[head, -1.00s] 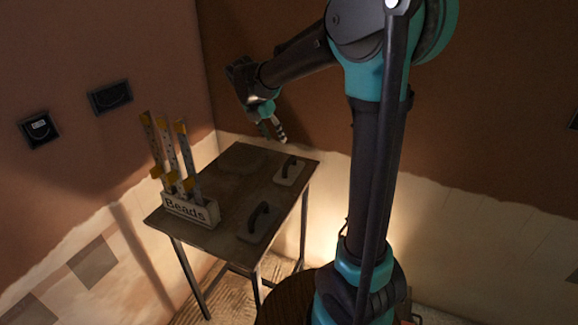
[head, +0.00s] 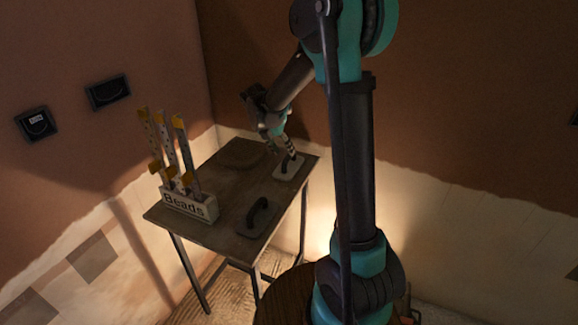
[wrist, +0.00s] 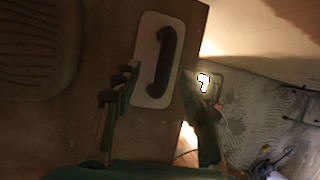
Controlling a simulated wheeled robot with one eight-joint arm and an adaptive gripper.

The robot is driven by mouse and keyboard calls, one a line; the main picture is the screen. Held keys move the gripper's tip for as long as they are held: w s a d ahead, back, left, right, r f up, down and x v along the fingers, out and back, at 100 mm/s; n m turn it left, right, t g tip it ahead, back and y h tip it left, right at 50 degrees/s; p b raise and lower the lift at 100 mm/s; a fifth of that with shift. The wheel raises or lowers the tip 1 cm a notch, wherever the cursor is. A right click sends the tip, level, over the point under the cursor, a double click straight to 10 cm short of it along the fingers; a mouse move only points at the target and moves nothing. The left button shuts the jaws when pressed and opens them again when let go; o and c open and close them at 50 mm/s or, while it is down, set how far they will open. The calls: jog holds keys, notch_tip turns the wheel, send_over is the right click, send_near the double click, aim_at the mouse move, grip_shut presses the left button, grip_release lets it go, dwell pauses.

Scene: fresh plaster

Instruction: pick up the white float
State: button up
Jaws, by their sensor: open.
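The white float (head: 285,172) lies flat at the back right of the wooden table, its dark handle facing up. In the wrist view the white float (wrist: 148,92) shows as a pale rounded plate with a dark curved handle running lengthwise. My gripper (head: 287,152) is just above the float in the head view and hides part of its handle. In the wrist view my gripper (wrist: 160,78) is open, with one finger at each side of the plate's lower half. Nothing is between the fingers in its grasp; I cannot tell whether they touch the float.
A second, darker float (head: 247,226) lies nearer on the table (head: 217,172). A ribbed dark pad (wrist: 38,45) lies left of the white float. Walls (head: 440,100) close off the back.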

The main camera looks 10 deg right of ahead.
aim_at(287, 156)
jog(key=x, duration=0.5)
jog(key=shift+s+d+f, duration=0.1)
jog(key=shift+s+d, duration=0.1)
jog(key=shift+s, duration=0.1)
grip_shut()
